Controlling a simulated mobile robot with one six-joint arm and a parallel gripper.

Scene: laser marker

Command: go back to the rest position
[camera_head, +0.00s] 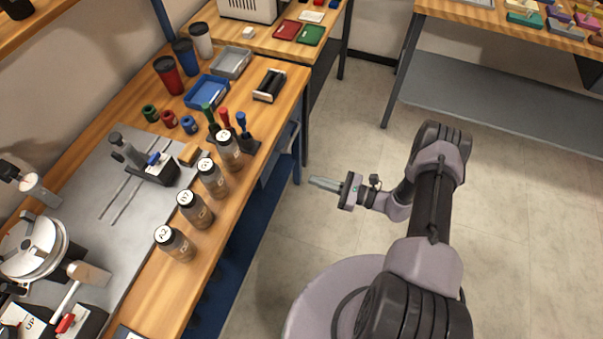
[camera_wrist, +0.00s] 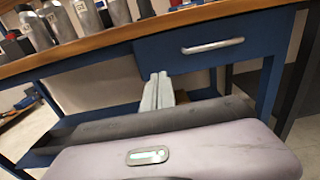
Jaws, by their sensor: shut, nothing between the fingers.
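My gripper (camera_head: 325,184) is shut and empty. In the head view it hangs over the open floor, to the right of the workbench (camera_head: 146,295) and apart from it, pointing left. In the wrist view the fingers of my gripper (camera_wrist: 157,92) lie close together, with the blue bench front and its drawer (camera_wrist: 190,48) beyond them.
Several labelled bottles (camera_head: 175,244) stand along the bench's near edge. Screwdrivers (camera_head: 225,118), a blue tray (camera_head: 207,91) and tumblers (camera_head: 168,75) stand farther back. Another table (camera_head: 480,15) with a grey lower shelf is at the upper right. The floor (camera_head: 530,200) at right is clear.

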